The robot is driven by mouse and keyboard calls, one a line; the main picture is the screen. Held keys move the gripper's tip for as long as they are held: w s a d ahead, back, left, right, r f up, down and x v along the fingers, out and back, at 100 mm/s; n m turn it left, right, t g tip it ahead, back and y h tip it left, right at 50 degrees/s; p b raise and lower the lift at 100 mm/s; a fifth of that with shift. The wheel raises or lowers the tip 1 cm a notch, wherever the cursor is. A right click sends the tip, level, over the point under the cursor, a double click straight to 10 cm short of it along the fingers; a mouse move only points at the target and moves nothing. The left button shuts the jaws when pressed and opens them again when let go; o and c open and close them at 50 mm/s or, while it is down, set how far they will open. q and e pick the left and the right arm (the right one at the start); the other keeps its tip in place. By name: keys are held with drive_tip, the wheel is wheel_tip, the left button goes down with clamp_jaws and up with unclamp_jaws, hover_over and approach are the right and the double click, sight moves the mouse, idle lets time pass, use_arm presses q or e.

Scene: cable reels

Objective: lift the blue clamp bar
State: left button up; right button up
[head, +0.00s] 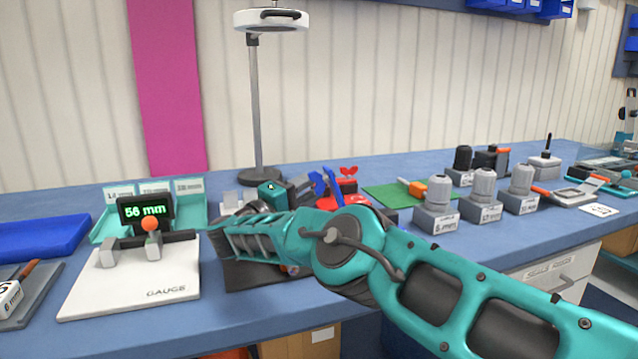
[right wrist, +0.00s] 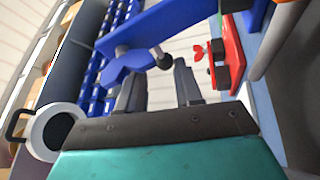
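The blue clamp bar (head: 325,187) stands behind my right forearm in the head view, beside a red clamp part (head: 350,190). In the right wrist view the blue bar (right wrist: 160,30) runs slanting across the top, just beyond the fingertips. My right gripper (head: 304,187) points right towards it, its lower side hidden by my arm. In the right wrist view the two dark fingers of the gripper (right wrist: 157,75) stand apart, with a dark round knob (right wrist: 163,60) showing between their tips. I see nothing gripped. My left gripper is out of view.
A gauge (head: 145,265) reading 56 mm stands at left. A lamp post (head: 256,110) rises behind my gripper. A green mat (head: 395,196) and several grey reel blocks (head: 436,217) stand at right. The blue bench front is partly clear.

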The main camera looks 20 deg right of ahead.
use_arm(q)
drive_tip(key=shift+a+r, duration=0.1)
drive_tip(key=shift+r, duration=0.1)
use_arm(e)
drive_tip(key=v, duration=0.3)
drive_tip(key=r+v, duration=0.1)
drive_tip(key=v, duration=0.2)
drive_tip(key=r+v, duration=0.1)
drive_tip(key=v, duration=0.3)
drive_tip(key=shift+s+a+f, duration=0.1)
drive_tip(key=shift+s+a, duration=0.05)
drive_tip(key=shift+a, duration=0.05)
use_arm(q)
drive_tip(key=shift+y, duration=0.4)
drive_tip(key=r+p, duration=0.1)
drive_tip(key=p, duration=0.1)
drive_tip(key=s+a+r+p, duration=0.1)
drive_tip(key=p, duration=0.2)
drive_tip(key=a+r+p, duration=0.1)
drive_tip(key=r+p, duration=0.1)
drive_tip(key=p, duration=0.1)
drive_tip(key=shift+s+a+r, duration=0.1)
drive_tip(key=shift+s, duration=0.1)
use_arm(e)
wheel_tip(320, 180, up, 10)
